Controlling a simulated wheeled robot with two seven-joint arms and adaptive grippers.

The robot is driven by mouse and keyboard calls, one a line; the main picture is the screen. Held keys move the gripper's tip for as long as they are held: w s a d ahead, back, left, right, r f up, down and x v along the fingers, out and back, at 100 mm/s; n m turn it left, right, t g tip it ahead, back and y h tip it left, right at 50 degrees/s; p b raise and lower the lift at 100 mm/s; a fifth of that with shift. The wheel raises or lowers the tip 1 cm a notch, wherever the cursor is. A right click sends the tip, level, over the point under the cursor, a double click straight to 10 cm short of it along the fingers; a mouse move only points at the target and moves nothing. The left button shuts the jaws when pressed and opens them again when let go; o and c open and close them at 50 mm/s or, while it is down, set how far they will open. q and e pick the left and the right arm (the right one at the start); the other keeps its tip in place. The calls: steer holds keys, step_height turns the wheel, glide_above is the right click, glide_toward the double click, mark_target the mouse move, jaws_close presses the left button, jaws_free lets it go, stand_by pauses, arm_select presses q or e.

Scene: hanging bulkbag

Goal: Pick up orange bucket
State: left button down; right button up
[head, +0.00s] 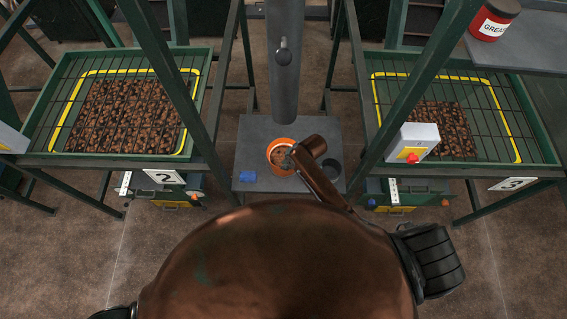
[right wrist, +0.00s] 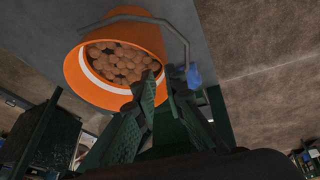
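The orange bucket (head: 275,148) stands on a small grey table (head: 258,130) under a grey vertical tube. In the right wrist view the bucket (right wrist: 135,32) is upper left, full of brown round pieces, with a grey handle arching over it. My right gripper (head: 289,158) is at the bucket's right side in the head view. In the right wrist view its fingers (right wrist: 162,82) look apart, with a narrow gap. One fingertip overlaps the bucket's opening and the other is outside the rim. Whether they touch the bucket is unclear. My left gripper is not in view.
Green frames hold a left tray (head: 45,130) and a right tray (head: 508,125) of brown pieces. A red grease can (head: 494,20) stands on a shelf at upper right.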

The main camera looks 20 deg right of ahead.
mark_target(279, 168)
steer(key=shift+p+x, duration=0.35)
steer(key=shift+x, duration=3.2)
steer(key=shift+a, duration=0.2)
steer(key=shift+c, duration=0.4)
jaws_close()
steer(key=shift+r, duration=0.2)
